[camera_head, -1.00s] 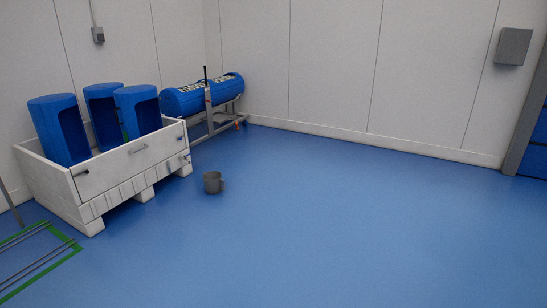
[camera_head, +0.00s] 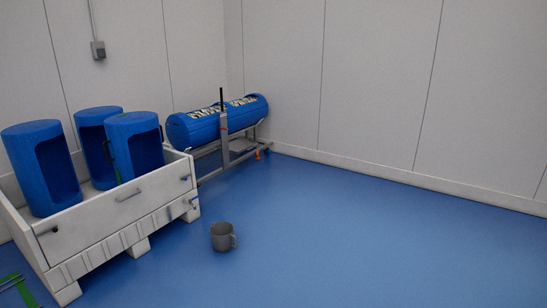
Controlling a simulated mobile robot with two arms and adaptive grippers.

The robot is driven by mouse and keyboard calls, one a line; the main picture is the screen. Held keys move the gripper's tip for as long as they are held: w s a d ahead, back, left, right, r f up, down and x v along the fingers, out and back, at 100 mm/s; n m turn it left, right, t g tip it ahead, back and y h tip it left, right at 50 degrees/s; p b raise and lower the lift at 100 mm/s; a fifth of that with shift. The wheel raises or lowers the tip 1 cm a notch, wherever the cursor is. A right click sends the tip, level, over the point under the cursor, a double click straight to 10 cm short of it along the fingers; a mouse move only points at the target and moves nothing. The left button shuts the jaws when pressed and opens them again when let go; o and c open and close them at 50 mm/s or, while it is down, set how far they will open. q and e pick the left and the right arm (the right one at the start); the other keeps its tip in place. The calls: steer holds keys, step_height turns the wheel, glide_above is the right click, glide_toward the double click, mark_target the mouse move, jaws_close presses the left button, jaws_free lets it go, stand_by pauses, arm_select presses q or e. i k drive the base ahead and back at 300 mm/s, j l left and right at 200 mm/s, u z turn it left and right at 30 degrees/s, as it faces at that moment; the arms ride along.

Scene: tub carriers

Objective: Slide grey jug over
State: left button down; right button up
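The grey jug (camera_head: 222,237) stands upright on the blue floor, just right of the front corner of a white crate. Its handle points to the right. Nothing touches it. Neither of my grippers shows in the head view.
The white crate (camera_head: 122,210) on feet holds several blue tubs (camera_head: 41,165) at the left. A metal stand (camera_head: 228,158) with a long blue drum (camera_head: 190,131) is against the back wall. Green floor marking (camera_head: 12,285) lies at lower left. The blue floor (camera_head: 380,245) to the right is clear.

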mark_target(221, 232)
steer(key=i+u, duration=0.1)
steer(key=i, duration=0.45)
steer(key=i+l, duration=0.1)
steer(key=i, duration=0.5)
steer(key=i+l+u, duration=0.15)
steer(key=i, duration=0.4)
steer(key=i+l, duration=0.1)
steer(key=i, duration=0.45)
steer(key=j+u, duration=0.05)
